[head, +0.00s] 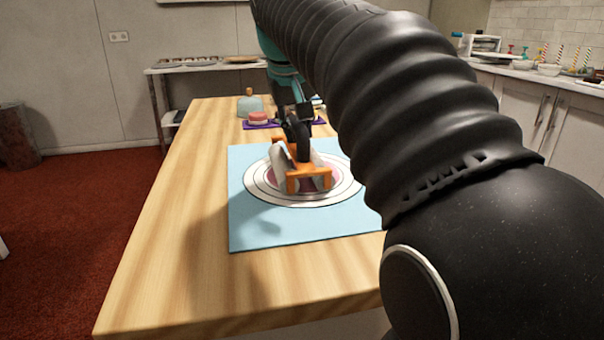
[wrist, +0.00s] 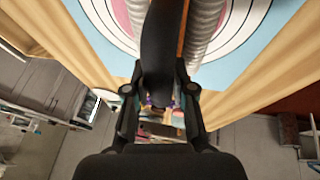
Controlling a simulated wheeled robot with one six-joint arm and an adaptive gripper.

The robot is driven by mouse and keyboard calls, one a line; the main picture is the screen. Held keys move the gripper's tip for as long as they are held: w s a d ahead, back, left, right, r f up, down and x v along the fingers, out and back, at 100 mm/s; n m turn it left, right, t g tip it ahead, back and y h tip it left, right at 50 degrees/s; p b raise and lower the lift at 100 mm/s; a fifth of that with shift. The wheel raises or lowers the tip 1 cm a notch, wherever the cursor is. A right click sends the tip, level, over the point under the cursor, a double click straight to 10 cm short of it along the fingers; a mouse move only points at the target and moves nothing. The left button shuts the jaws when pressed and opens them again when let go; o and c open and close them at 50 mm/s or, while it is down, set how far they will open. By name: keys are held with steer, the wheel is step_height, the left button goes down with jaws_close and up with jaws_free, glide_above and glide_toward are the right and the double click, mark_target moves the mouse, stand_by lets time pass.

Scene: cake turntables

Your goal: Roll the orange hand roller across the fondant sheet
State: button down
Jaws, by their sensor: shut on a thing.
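The hand roller has an orange frame (head: 309,183), a dark upright handle and pale grey cylinders on both sides. My gripper (head: 299,124) is shut on the handle from above. In the wrist view my gripper's fingers (wrist: 160,95) close around the dark handle (wrist: 161,45), and a grey ribbed cylinder (wrist: 205,30) shows beside it. The roller is over the middle of a round white board with dark rings (head: 262,191). The pink fondant sheet (wrist: 100,12) lies at the board's centre, largely hidden by the roller. I cannot tell whether the cylinders touch it.
The ringed board lies on a light blue mat (head: 270,228) on a long wooden table (head: 180,240). Behind it are a pink cake (head: 258,118) on a purple mat and a glass dome (head: 249,104). The table's left side is clear. My arm hides the right side.

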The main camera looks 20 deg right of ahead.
steer(key=shift+f, duration=0.25)
steer(key=shift+s+d, duration=0.1)
steer(key=shift+d, duration=0.45)
steer(key=shift+d+r+p, duration=0.1)
steer(key=shift+d+p, duration=0.05)
steer(key=shift+p, duration=0.25)
steer(key=shift+s+d, duration=0.15)
steer(key=shift+d, duration=0.4)
steer(key=shift+a, duration=0.65)
steer(key=shift+a+p, duration=0.15)
steer(key=shift+p, duration=0.15)
